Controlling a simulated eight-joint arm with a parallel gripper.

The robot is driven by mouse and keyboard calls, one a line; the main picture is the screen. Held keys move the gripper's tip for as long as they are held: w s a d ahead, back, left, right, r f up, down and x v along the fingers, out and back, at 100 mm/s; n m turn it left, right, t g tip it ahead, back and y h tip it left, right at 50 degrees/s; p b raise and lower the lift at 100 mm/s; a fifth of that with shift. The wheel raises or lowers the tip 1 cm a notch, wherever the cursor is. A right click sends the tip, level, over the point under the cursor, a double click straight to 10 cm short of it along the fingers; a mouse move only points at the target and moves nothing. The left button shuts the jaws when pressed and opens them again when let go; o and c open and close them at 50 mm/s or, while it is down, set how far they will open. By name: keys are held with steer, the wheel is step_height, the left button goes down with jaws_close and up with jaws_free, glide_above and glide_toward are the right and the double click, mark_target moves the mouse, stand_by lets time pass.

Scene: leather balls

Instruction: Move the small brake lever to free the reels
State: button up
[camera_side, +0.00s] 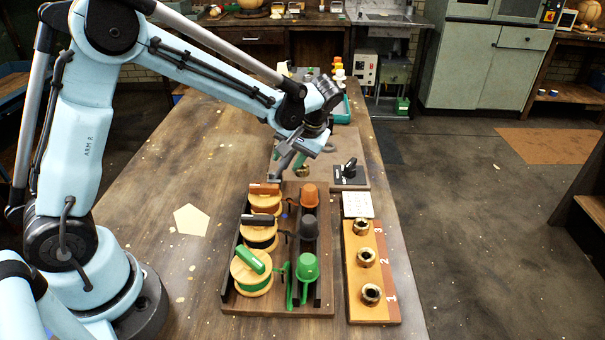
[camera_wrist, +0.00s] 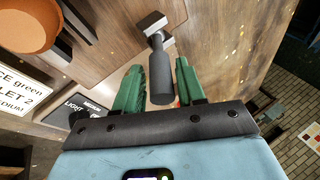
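In the wrist view, a dark grey rounded handle (camera_wrist: 161,82) on a thin neck, with a pale-topped block at its far end, looks like the small brake lever. My gripper (camera_wrist: 159,66) has green fingers, one on each side of the handle, with narrow gaps showing. In the side view my gripper (camera_side: 289,166) is low at the far end of the reel board, and I cannot make out the lever clearly there. Three wooden reels stand on the board: the near one with green thread (camera_side: 252,272), a dark one (camera_side: 259,238) and an orange-brown one (camera_side: 265,204).
Green (camera_side: 307,267), dark (camera_side: 309,228) and orange (camera_side: 309,195) cups stand right of the reels. A selector knob panel (camera_side: 350,178) and a printed card (camera_side: 357,204) are close to my gripper. A numbered wooden rack (camera_side: 386,310) holds three brass rings. The table's left side is mostly clear.

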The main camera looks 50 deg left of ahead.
steer(key=shift+o, duration=0.6)
steer(key=shift+s, duration=0.1)
steer(key=v, duration=1.2)
steer(key=s+f+m+t+h, duration=0.3)
steer(key=s+m+t+h, duration=0.2)
steer(key=s, duration=0.8)
steer(key=m+t, duration=0.1)
steer(key=t, duration=0.1)
steer(key=shift+s+a+t+h, duration=0.2)
steer(key=shift+t+h, duration=0.1)
steer(key=shift+t, duration=0.1)
